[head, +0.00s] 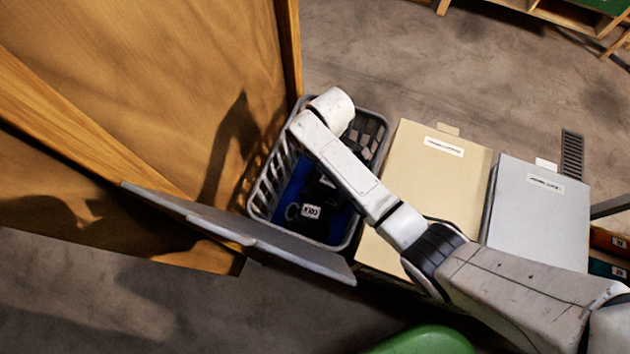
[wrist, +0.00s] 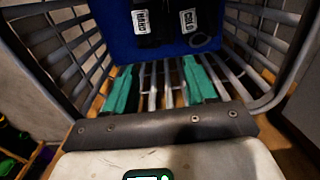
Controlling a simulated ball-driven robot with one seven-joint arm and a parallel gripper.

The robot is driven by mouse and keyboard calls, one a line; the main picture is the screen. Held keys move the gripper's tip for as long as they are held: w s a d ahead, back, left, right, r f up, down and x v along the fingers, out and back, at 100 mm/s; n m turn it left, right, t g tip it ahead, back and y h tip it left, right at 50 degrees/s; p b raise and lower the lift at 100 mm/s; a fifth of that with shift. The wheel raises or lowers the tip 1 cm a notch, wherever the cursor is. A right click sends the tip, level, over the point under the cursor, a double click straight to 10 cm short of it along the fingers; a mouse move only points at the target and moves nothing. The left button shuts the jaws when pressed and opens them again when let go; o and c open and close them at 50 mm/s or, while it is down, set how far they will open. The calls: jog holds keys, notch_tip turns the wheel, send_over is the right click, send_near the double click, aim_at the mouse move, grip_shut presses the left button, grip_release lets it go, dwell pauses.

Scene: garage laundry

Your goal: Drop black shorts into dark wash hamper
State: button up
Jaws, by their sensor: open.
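Dark black items with white tags (head: 311,211) lie on a blue surface inside a grey slatted basket (head: 262,190). In the wrist view the black items (wrist: 165,25) show at the top, their tags seeming to read "HAND" and "COLD"; I cannot tell whether they are the shorts. My gripper (wrist: 160,80) is open, its teal fingers apart with only basket slats seen between them. In the head view it is hidden behind my wrist. A beige bin (head: 425,185) and a pale grey bin (head: 540,215) have flat tops with labels too small to read, so I cannot tell which is the dark wash hamper.
A wooden panel (head: 150,80) stands close to the left of the basket. A flat grey panel (head: 240,232) juts out in front of it. Bare concrete floor (head: 390,50) lies behind the bins. A green rounded thing (head: 425,342) shows at the bottom edge.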

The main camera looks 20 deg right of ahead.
notch_tip(320, 180, up, 11)
jog(key=p, duration=0.1)
dwell(0.6)
jog(key=shift+f, duration=0.1)
jog(key=s+d+f+m+y, duration=0.15)
jog(key=s+m, duration=0.35)
jog(key=s, duration=0.9)
jog(key=s+d+r+m+h, duration=0.1)
jog(key=s+d+m, duration=0.1)
jog(key=s, duration=0.4)
jog(key=s+d+r+m+t, duration=0.1)
jog(key=s+d+m, duration=0.1)
jog(key=s+d, duration=0.3)
jog(key=shift+s+d+h, duration=0.2)
jog(key=shift+s+h, duration=0.15)
jog(key=shift+s, duration=0.15)
jog(key=shift+a, duration=0.1)
